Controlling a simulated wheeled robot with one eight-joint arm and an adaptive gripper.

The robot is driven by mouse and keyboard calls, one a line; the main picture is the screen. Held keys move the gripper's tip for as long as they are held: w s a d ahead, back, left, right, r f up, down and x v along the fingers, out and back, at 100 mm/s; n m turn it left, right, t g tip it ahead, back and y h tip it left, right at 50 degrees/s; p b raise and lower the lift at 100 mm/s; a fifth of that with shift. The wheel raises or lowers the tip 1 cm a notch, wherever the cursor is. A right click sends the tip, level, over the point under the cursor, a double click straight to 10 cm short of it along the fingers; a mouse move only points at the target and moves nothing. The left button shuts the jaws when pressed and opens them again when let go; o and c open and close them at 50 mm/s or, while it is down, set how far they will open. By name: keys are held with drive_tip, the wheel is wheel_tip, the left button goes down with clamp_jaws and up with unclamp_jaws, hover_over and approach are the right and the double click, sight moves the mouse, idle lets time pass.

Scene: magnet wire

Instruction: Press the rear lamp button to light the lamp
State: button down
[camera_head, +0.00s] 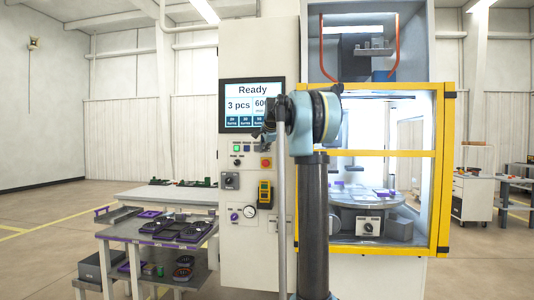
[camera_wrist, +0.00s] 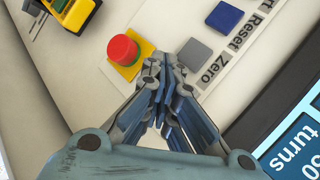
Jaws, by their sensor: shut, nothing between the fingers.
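My gripper (camera_wrist: 160,78) is shut and empty in the wrist view, its fingertips in front of the machine's control panel (camera_wrist: 80,95). The tips appear just beside a square grey button (camera_wrist: 194,54) by the word Zero; I cannot tell whether they touch anything. A square blue button (camera_wrist: 225,15) sits by the word Reset. A lit green button (camera_head: 236,148) shows in the head view. I cannot make out any button marked as the rear lamp. A grey switch box (camera_head: 230,181) sits lower on the panel, its label too small to read.
A red mushroom button on a yellow plate (camera_wrist: 122,49) is close to my fingertips. A yellow handheld device (camera_head: 265,192) hangs on the panel below. The screen (camera_head: 252,105) reads Ready. A yellow-framed enclosure (camera_head: 440,170) stands right, a parts cart (camera_head: 130,232) left.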

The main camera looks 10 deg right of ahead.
drive_tip(key=shift+s, duration=0.15)
drive_tip(key=shift+s+a, duration=0.15)
drive_tip(key=shift+s, duration=0.15)
drive_tip(key=s+a, duration=0.2)
drive_tip(key=s, duration=0.3)
drive_tip(key=shift+s, duration=0.35)
idle(0.5)
